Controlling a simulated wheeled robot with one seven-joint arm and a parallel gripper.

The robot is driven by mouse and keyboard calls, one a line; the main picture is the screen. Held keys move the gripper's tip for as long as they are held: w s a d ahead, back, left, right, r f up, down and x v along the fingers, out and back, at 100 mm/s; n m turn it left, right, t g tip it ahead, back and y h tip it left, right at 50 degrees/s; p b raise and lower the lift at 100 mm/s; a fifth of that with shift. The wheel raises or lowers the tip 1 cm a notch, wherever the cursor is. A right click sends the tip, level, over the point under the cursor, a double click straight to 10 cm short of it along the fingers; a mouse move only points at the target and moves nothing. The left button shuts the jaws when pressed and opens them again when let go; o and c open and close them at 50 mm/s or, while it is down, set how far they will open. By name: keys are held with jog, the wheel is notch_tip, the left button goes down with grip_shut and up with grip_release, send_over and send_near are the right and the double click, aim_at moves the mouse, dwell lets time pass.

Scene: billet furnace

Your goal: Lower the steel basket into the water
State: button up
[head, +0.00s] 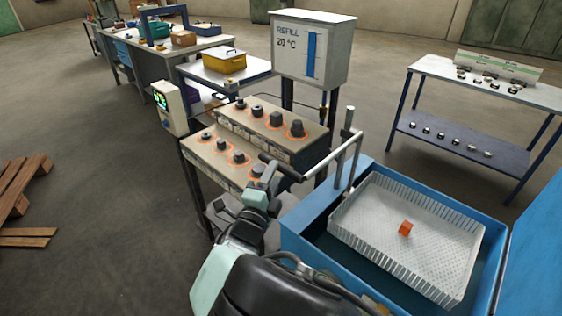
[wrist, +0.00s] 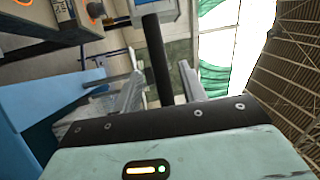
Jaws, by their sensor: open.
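The steel basket (head: 345,222), a pale perforated tray with slotted sides, hangs level at the top of the blue tank (head: 296,240). One orange glowing billet (head: 405,229) lies on its floor. Dark water (head: 345,256) shows in the tank below it. A grey bent rod (head: 345,157) at the tank's left side carries a black hand grip (head: 283,168). My gripper (head: 268,174) is open at this grip. In the wrist view, the black grip (wrist: 157,60) appears between my two open fingers (wrist: 160,85); contact cannot be told.
A stand with several dark billets on orange-ringed spots (head: 262,130) is just left of the grip. A refill box (head: 312,48) stands behind it. A shelf table (head: 480,85) with small metal parts is at right. A wooden pallet (head: 22,190) lies at left; the floor between is clear.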

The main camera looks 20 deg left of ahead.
jog(key=w+r+b, duration=0.1)
jog(key=w, duration=0.5)
grip_shut()
